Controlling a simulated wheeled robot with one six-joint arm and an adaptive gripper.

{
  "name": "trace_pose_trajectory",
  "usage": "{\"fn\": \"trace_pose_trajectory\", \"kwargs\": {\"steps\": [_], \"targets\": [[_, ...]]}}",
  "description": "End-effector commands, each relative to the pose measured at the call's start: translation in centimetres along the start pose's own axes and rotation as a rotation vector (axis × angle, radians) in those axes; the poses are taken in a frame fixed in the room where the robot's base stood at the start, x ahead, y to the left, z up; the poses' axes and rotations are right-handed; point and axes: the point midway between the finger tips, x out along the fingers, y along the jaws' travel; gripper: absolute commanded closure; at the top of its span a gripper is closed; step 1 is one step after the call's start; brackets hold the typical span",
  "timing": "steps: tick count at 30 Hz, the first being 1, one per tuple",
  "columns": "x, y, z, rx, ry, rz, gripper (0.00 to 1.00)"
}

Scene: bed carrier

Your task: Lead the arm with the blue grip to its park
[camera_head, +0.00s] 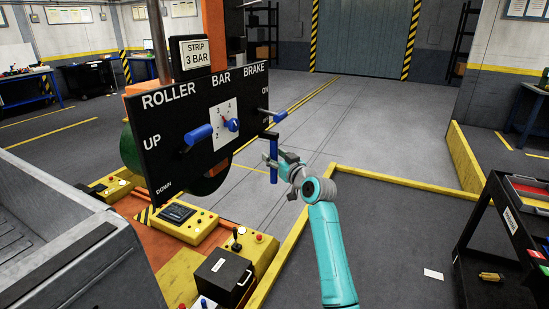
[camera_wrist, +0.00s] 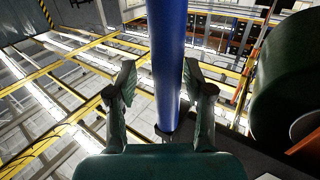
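The arm's blue grip (camera_head: 273,168) is an upright blue rod hanging from a short black arm (camera_head: 268,135) beside the right edge of the black panel. My gripper (camera_head: 272,161) is at the middle of this rod in the head view. In the wrist view the blue grip (camera_wrist: 168,60) stands between the two fingers of my gripper (camera_wrist: 159,75). The fingers are apart: a gap shows on the left of the rod, and the right fingertip is very close to it or touching. The panel carries the labels ROLLER, BAR and BRAKE. No label marking the park is readable.
The black panel (camera_head: 165,155) has a blue roller handle (camera_head: 199,134), a blue bar knob (camera_head: 232,125) and a blue brake lever (camera_head: 274,115). A yellow control console (camera_head: 185,222) stands below. A black cart (camera_head: 500,235) is at right. The floor behind my gripper is clear.

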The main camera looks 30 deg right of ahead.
Motion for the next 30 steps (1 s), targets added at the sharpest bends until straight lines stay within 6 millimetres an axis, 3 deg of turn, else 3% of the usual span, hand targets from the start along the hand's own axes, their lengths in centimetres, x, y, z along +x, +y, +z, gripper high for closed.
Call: {"fn": "trace_pose_trajectory", "kwargs": {"steps": [10,24,30], "targets": [[-1.3,-0.1,0.1,0.001,0.000,-0.002,0.48],[-9.9,0.1,0.1,0.001,0.000,0.001,0.48],[-11.7,0.1,0.1,0.001,0.000,0.000,0.48]]}}
